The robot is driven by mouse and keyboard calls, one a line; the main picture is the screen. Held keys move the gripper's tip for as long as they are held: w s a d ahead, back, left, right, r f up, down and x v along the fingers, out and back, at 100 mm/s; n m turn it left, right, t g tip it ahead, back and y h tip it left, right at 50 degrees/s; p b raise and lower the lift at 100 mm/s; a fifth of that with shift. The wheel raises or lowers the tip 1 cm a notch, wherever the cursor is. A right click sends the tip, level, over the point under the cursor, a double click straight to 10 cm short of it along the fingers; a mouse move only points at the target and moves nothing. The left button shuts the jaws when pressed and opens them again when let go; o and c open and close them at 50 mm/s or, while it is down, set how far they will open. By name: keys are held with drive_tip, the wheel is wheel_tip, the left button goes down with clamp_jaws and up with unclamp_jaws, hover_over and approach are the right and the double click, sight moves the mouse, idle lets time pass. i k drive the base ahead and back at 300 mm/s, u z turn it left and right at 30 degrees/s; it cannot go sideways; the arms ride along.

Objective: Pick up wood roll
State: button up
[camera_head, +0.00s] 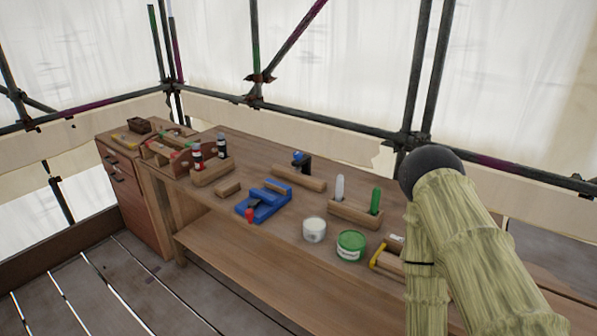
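A long, rounded wooden piece (299,179) lies on the workbench (345,286) behind the blue tool (264,204); it looks like a wood roll. A shorter wooden piece (228,188) lies left of the blue tool. Another wooden piece (391,262) lies by a yellow-handled tool (377,256) at the right, partly hidden by my arm. I cannot tell for sure which one is the wood roll. My arm, with bamboo-like links and a dark round joint, fills the right side. My gripper does not show.
A white tub (314,230) and a green-lidded tub (350,245) stand near the front edge. A wooden holder (355,213) carries white and green upright tools. Bottles (197,156) and a crowded cabinet (124,178) are at left. Scaffold poles (300,117) run behind the bench.

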sight(304, 179)
drive_tip(key=k, duration=1.3)
drive_tip(key=u, duration=0.65)
drive_tip(key=i, duration=0.6)
drive_tip(key=u, duration=0.95)
drive_tip(key=i, duration=1.1)
drive_tip(key=z, duration=0.65)
drive_tip(key=i, duration=0.9)
drive_tip(key=z, duration=0.85)
